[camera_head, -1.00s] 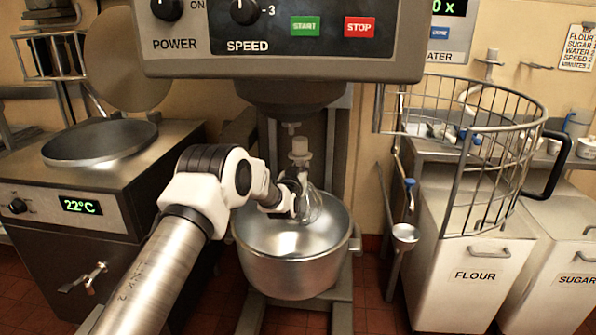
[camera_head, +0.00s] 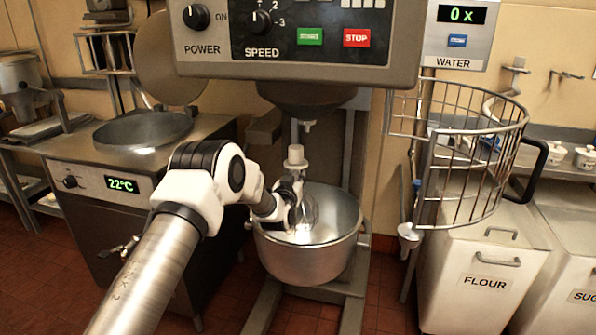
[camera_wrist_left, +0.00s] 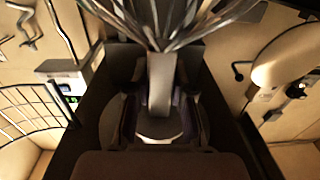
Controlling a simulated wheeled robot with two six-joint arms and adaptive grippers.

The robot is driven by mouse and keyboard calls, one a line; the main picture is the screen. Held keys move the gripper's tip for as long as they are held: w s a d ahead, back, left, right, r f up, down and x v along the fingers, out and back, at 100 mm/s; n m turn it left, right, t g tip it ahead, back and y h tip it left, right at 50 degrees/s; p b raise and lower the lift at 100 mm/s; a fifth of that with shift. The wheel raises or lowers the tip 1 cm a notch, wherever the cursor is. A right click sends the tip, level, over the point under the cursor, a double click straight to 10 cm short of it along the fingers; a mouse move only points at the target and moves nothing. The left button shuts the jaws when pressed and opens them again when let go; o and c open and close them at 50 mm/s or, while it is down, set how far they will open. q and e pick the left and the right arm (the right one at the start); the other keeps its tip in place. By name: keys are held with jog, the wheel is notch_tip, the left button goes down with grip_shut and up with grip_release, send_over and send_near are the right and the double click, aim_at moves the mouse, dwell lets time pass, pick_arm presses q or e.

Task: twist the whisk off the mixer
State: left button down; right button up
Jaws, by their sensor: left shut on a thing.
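The mixer (camera_head: 300,45) stands in the middle of the head view, with a short drive stub (camera_head: 308,125) under its head. The whisk (camera_head: 295,157) is below and slightly left of the stub, with a visible gap between them. It is roughly upright. Its wires (camera_head: 310,208) hang over the steel bowl (camera_head: 305,262). My left gripper (camera_head: 291,205) is shut on the whisk from the left. In the left wrist view, the whisk's shank (camera_wrist_left: 160,82) stands between the fingers of my left gripper (camera_wrist_left: 161,112), wires fanning out at the top. My right gripper is not in view.
A wire guard (camera_head: 465,160) sticks out right of the mixer. Beyond it are the flour bin (camera_head: 485,285) and the water panel (camera_head: 460,40). A steel cooker (camera_head: 145,128) stands at the left. Red tiled floor shows left of the bowl.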

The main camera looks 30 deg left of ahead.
pick_arm(q)
jog(key=shift+s+d+r+p, duration=0.2)
jog(key=shift+s+r+p, duration=0.1)
jog(key=shift+s+p, duration=0.35)
jog(key=shift+s+d+r+p, duration=0.2)
jog(key=shift+s+p, duration=0.25)
jog(key=shift+s, duration=0.35)
jog(key=r+p+v, duration=0.2)
jog(key=p+v, duration=0.6)
jog(key=v, duration=0.6)
jog(key=shift+s+a+r, duration=0.2)
jog(key=shift+a+r, duration=0.15)
